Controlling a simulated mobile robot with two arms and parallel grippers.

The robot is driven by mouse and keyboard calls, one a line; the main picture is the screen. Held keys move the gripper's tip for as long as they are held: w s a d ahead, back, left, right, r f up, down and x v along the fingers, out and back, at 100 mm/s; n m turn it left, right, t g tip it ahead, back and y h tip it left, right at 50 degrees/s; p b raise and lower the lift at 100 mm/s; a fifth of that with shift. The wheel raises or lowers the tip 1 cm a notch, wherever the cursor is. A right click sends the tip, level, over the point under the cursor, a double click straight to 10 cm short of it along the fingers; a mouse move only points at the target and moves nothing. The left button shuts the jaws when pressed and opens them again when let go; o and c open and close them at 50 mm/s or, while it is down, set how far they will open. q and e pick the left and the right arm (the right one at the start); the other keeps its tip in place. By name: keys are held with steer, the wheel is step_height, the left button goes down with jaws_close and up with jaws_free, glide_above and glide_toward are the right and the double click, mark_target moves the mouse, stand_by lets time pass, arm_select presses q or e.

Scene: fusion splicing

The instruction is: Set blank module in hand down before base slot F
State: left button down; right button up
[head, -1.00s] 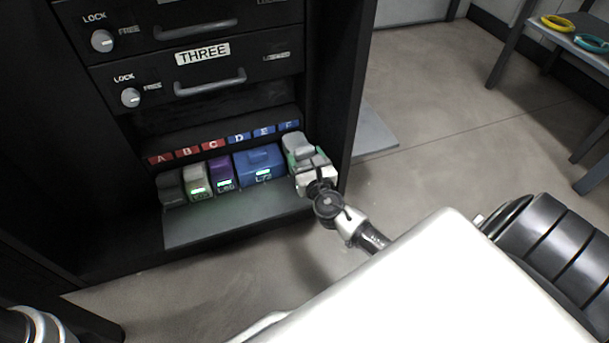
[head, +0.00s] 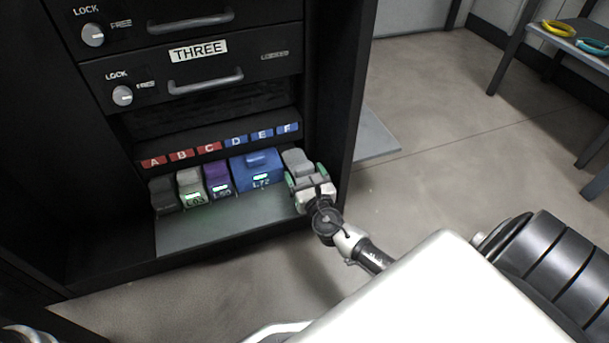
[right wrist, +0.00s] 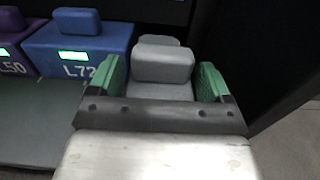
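The grey blank module (head: 298,160) stands upright on the cabinet's lower shelf, right of the blue L72 module (head: 256,170), below and in front of the blue F label (head: 287,128). My right gripper (head: 308,178) is at its front, with green fingers on either side. In the right wrist view, the grey module (right wrist: 162,68) sits between the fingers (right wrist: 161,84), which look spread with narrow gaps beside it. Its underside and rear are hidden, so its exact seating cannot be told.
Dark, green-white and purple modules (head: 218,180) stand left of L72. The shelf's front strip (head: 215,222) is bare. The cabinet's right side wall (head: 340,110) rises close beside my right gripper. Drawers with handles (head: 205,80) are above. A side table (head: 590,45) holds yellow and teal rings.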

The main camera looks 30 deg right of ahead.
steer(key=shift+o, duration=0.8)
steer(key=shift+r, duration=0.1)
